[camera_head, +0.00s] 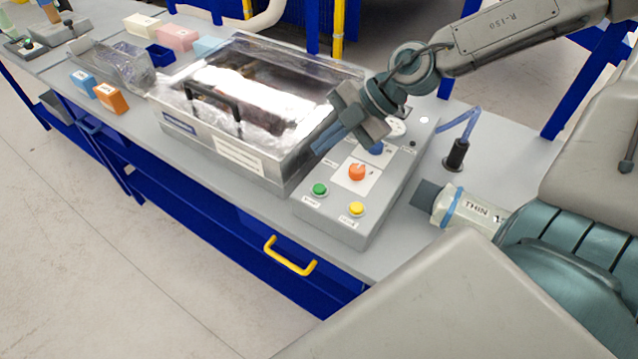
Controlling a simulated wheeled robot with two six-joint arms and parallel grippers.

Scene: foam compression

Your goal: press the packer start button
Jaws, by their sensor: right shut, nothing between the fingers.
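The packer (185,110) has a clear lid with a dark handle (213,100), and the lid appears lowered. Its sloped control panel (338,228) carries a green button (319,189), a yellow button (356,209) and an orange-red button (357,172) on a white plate. The labels are too small to read, so I cannot tell which is start. My right gripper (322,143) comes in from the upper right, shut and empty. In the picture it lies above the green button, near the lid's right edge, and partly hides a blue knob (376,149). My left gripper is out of view.
A white bottle-like item (464,207) with a blue band lies right of the panel. A black stand (456,155) with a blue tube is behind it. Orange (111,98) and blue (84,82) boxes and a clear bag (120,65) lie left. A yellow drawer handle (290,256) juts out in front.

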